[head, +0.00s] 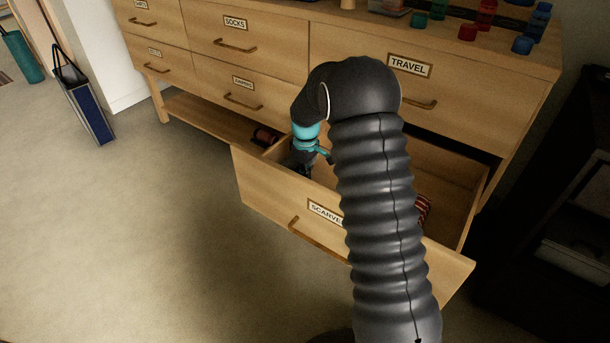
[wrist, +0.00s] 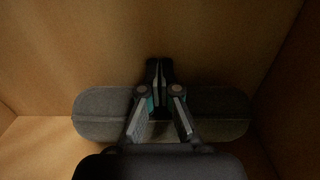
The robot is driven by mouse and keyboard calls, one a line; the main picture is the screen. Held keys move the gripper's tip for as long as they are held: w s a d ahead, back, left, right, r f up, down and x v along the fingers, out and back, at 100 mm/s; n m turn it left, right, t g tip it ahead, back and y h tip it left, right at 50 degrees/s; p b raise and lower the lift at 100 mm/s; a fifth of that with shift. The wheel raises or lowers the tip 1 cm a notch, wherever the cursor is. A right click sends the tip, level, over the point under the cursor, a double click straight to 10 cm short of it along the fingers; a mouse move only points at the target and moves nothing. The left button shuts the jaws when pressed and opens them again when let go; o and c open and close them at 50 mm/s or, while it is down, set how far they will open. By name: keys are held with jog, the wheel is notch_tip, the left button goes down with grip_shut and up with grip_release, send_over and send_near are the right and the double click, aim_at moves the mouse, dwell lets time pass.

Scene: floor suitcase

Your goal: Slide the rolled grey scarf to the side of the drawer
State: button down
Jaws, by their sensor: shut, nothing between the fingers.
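The rolled grey scarf (wrist: 98,112) lies crosswise in the wrist view, inside the wooden drawer. Its two rounded ends show on either side of my gripper (wrist: 159,66), which covers its middle. The fingers are shut with nothing between them, and their tips reach past the scarf's upper edge in the picture. I cannot tell whether they touch it. In the head view my gripper (head: 305,168) points down into the left part of the open drawer (head: 262,190), labelled SCARVES. The grey scarf is hidden there behind the drawer front and my arm.
A red striped roll (head: 424,210) lies in the right part of the drawer, partly behind my arm. The dresser (head: 270,65) stands behind. The floor at left is clear near the drawer.

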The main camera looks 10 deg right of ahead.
jog(key=shift+s+d, duration=0.25)
jog(key=shift+s+d+r, duration=0.3)
jog(key=shift+s+d, duration=0.3)
jog(key=shift+s+d+r, duration=0.25)
jog(key=shift+s+d, duration=0.3)
jog(key=shift+s, duration=0.05)
notch_tip(320, 180, up, 9)
